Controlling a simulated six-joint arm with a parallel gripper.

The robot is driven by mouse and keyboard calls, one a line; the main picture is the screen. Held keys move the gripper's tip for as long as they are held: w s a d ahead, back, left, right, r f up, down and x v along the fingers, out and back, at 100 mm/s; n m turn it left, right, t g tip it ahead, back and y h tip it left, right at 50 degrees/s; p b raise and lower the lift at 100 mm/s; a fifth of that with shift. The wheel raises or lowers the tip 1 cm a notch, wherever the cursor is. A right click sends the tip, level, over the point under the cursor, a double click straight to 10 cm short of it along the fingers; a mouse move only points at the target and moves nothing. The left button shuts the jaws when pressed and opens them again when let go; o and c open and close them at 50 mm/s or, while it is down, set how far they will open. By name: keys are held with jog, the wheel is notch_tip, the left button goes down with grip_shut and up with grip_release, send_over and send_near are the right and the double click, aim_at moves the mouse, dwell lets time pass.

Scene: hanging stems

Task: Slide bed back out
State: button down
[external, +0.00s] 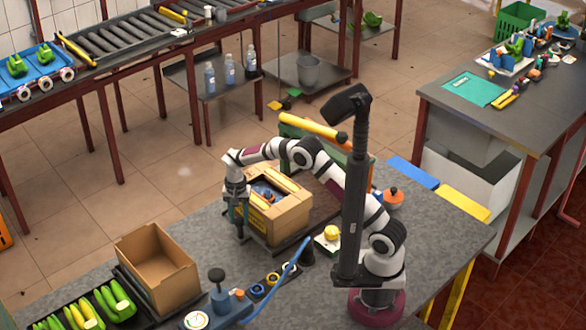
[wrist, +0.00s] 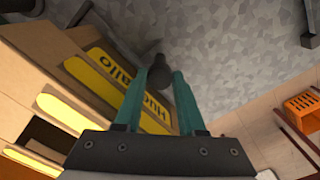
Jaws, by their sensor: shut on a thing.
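A cardboard box (external: 282,222) with open flaps and blue contents stands on a dark, flat bed (external: 325,194), which shows to the right of the box. My gripper (external: 240,226) points down close beside the box's left side. In the wrist view, the teal fingers of my gripper (wrist: 159,80) are shut on a dark round-ended knob (wrist: 158,70). The box's yellow label (wrist: 118,88) lies just behind the fingers. The knob's lower part is hidden by the fingers, and its join to the bed cannot be made out.
An empty open carton (external: 156,262) and a black tray with green and yellow bananas (external: 112,298) stand at the front left. A blue device (external: 217,298), a yellow button (external: 331,232) and an orange-topped item (external: 393,197) are nearby. Grey bench (external: 205,226) is bare left of my gripper.

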jog(key=c, duration=0.8)
grip_release()
jog(key=shift+s+a, duration=0.25)
jog(key=shift+o, duration=0.2)
notch_tip(320, 180, up, 16)
jog(key=shift+f, duration=0.1)
